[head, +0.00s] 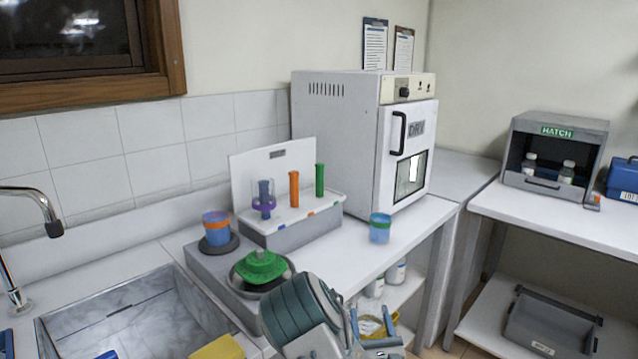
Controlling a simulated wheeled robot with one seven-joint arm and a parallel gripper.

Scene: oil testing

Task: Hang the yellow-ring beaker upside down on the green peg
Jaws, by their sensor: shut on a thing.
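The green peg (320,180) stands bare at the right end of a grey rack (290,232) with a white back board. My gripper (373,322) is low at the bottom of the head view, in front of the counter and well below the peg. It is shut on the yellow-ring beaker (376,328), whose yellow rim shows between the bluish fingers. Much of the beaker is hidden by the gripper, and I cannot tell which way up it is.
An orange peg (294,188) stands bare; a purple-ringed beaker (264,203) is on the blue peg. An orange-ringed beaker (217,229) sits on a dark disc. A green object (260,266) lies in a round dish.

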